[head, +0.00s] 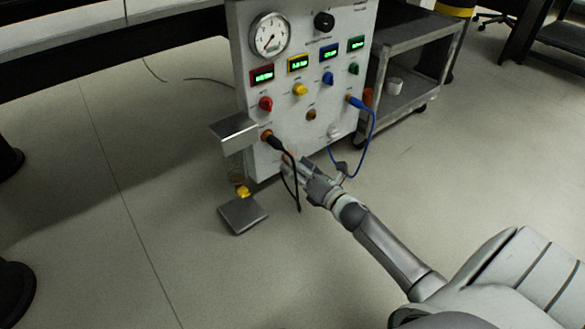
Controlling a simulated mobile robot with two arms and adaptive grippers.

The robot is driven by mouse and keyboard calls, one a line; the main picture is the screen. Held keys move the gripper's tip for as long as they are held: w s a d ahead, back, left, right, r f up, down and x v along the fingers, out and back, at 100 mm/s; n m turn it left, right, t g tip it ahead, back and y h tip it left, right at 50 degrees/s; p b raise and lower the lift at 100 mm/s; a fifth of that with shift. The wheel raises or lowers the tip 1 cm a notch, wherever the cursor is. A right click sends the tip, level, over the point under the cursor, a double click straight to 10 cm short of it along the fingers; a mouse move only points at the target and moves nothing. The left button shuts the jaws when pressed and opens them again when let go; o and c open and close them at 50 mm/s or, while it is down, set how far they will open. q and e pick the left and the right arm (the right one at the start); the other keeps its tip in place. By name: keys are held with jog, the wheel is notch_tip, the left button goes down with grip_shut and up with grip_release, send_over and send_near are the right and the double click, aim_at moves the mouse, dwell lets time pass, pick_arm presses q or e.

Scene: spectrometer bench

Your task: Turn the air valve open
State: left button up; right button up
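The white instrument panel (285,92) stands upright near the top middle. It has a red knob (265,104), a yellow knob (300,89), a blue knob (328,78), a green knob (353,68) and a brass-coloured knob (311,115). A black knob (324,22) sits higher up. The labels are too small to read, so I cannot tell which is the air valve. My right gripper (308,170) is at the panel's lower edge, below these knobs and close to the hanging cables. Its fingers are partly hidden and too small to judge. My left gripper is out of view.
A round gauge (270,36) and lit displays are above the coloured knobs. A black cable (292,165) and a blue cable (371,130) hang from the panel. A metal platform (242,214) juts out at lower left. A grey cart (410,90) stands at right. Floor in front is clear.

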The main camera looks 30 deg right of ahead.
jog(key=shift+w+a+b, duration=0.1)
jog(key=shift+w+b, duration=0.3)
jog(key=shift+w, duration=0.8)
jog(key=shift+c, duration=0.3)
jog(key=c, duration=1)
